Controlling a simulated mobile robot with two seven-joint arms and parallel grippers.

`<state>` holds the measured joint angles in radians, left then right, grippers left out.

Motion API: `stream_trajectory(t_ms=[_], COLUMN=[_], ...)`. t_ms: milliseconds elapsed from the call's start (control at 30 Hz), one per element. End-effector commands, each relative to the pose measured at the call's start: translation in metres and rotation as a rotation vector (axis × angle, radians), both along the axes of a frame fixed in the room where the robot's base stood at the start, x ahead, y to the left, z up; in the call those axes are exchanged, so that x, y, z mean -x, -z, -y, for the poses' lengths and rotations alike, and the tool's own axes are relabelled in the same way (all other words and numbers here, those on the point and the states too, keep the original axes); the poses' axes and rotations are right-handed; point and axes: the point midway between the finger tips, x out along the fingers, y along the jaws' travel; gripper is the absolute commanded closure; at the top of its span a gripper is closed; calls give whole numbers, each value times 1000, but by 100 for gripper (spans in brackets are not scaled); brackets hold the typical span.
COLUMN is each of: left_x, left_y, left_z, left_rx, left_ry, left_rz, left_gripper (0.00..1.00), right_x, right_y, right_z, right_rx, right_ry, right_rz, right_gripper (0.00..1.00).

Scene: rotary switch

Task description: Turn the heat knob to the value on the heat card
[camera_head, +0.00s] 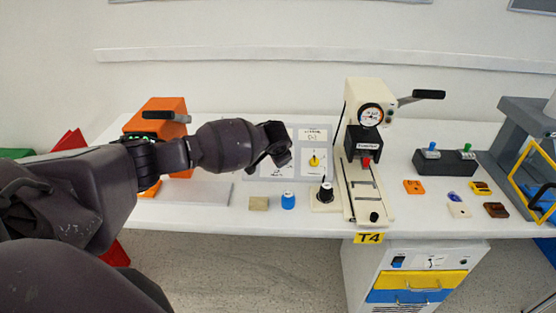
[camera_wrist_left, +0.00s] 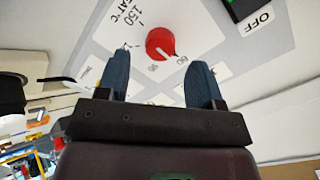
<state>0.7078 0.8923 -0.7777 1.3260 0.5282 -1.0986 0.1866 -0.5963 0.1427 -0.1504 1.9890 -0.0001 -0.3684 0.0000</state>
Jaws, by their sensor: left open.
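The red heat knob (camera_wrist_left: 160,42) sits on a light panel (camera_wrist_left: 105,38) with "HEAT °C" and numbers around it; 150, 90 and 60 show. A pale pointer line on the knob points toward the 60 side. My left gripper (camera_wrist_left: 159,62) is open, its two blue fingers apart on either side of the knob's lower area, with nothing held. In the head view my left gripper (camera_head: 278,152) is in front of the panel and hides the red knob. A white card (camera_head: 313,135) is on the panel's upper right; its print is too small to read surely.
A yellow knob (camera_head: 314,161) is on the panel beside my gripper. A blue-capped part (camera_head: 288,200), a tan block (camera_head: 259,203) and a black-handled tool (camera_head: 326,192) stand in front. A cream press (camera_head: 365,145) is to the right; an orange machine (camera_head: 160,118) is to the left.

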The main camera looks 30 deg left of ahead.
Motion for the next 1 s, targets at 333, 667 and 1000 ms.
stream_trajectory(t_ms=[333, 667, 1000], left_x=[-17, -18, -18], left_y=[28, 29, 30], left_z=[-10, -11, -11], left_rx=[0, 0, 1], left_ry=[1, 0, 1], left_rz=[-1, 1, -1], left_gripper=[39, 39, 84], right_x=[11, 8, 1], right_y=[18, 15, 12], right_z=[2, 1, 0], right_rx=[1, 1, 1], right_ry=[4, 3, -2], right_rz=[-29, -20, -7], right_gripper=[10, 10, 10])
